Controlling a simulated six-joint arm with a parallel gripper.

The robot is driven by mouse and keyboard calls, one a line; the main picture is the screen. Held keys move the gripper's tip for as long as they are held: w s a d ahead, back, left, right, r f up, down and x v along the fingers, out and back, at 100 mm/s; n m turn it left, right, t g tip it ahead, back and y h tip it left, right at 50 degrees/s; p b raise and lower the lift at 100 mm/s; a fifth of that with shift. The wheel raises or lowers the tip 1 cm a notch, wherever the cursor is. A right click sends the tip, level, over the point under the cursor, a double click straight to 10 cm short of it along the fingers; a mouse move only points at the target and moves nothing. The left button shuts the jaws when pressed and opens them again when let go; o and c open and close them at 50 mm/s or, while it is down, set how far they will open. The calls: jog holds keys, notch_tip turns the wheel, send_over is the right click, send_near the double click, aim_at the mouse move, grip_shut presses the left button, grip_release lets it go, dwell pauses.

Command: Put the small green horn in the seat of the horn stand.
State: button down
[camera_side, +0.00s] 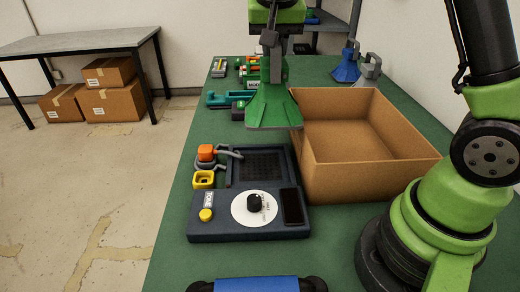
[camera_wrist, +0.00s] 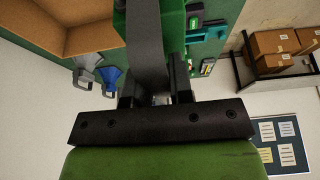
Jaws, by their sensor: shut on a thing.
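The green horn (camera_side: 270,106) hangs in the side view with its flared mouth down, over the far part of the green table, by the box's left wall. Its grey handle runs up into my gripper (camera_side: 273,38), which is shut on it. The wrist view shows the horn's green side (camera_wrist: 172,30) and grey strip beyond my gripper's dark fingers (camera_wrist: 155,88). A blue horn (camera_side: 346,68) and a grey horn (camera_side: 368,70) stand at the far right of the table. I cannot clearly pick out the horn stand or its seat; the held horn hides part of the table.
An open cardboard box (camera_side: 365,172) stands at the right. Teal parts (camera_side: 222,100) and small items lie at the far left. A blue bar (camera_side: 256,285) lies in front.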

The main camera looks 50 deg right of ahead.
send_over(260, 108)
jog(key=shift+x, duration=0.8)
jog(key=f, duration=0.5)
jog(key=shift+s+a+f, duration=0.15)
jog(key=shift+s+a, duration=0.05)
jog(key=shift+f, duration=2.5)
jog(key=c, duration=1)
grip_release()
